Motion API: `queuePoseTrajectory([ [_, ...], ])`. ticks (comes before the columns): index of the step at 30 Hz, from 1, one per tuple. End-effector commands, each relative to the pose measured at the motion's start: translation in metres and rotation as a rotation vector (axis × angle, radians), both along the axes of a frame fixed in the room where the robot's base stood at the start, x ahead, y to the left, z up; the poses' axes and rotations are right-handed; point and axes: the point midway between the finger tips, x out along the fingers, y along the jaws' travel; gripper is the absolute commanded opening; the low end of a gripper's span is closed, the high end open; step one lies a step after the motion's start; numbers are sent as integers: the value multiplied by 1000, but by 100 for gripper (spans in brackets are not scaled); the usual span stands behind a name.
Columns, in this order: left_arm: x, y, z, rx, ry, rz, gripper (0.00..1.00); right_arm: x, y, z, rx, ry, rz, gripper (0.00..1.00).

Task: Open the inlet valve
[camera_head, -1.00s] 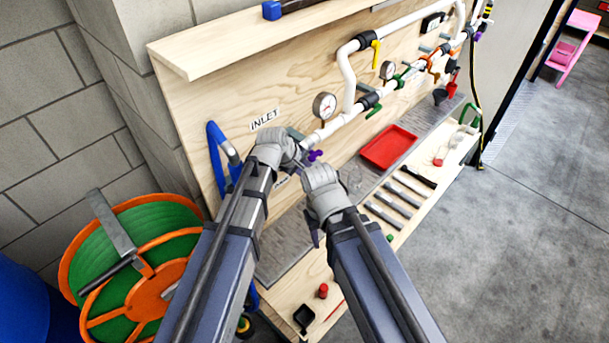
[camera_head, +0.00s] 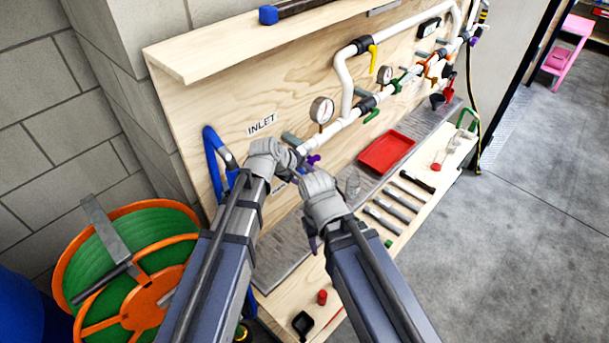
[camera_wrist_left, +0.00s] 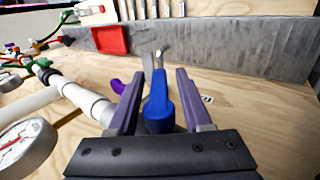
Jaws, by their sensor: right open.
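The INLET sign (camera_head: 262,123) is on the wooden panel, above the left end of the white pipe (camera_head: 340,124). My left gripper (camera_head: 296,156) is at that pipe end, below the sign. In the left wrist view its two purple-grey fingers (camera_wrist_left: 158,90) stand apart on either side of a blue handle (camera_wrist_left: 158,108) with metal beyond it. Narrow gaps seem to separate fingers and handle. A purple handle (camera_wrist_left: 117,86) shows beside the left finger, and in the head view (camera_head: 313,159). My right gripper (camera_head: 308,180) is open, close beside the left one; its fingertips are largely hidden.
A round gauge (camera_head: 321,110) is close above the pipe. A green-and-orange hose reel (camera_head: 130,262) stands at left. Open floor (camera_head: 520,230) is at right.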

Motion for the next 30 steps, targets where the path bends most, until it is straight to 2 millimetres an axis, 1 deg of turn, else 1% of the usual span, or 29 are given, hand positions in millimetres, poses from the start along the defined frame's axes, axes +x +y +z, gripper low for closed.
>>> queuePoseTrajectory([
  [8,1,0,1,0,-1,1,54,0,0,1,0,0,0,50],
  [14,-3,4,9,-1,-2,2,54,0,0,9,0,0,0,50],
  [17,-7,8,18,-1,-2,3,54,0,0,18,0,0,1,50],
  [27,-27,27,58,-1,-2,3,54,0,0,58,1,0,-3,50],
  [30,-31,31,64,0,-1,2,54,0,0,64,1,0,-5,50],
])
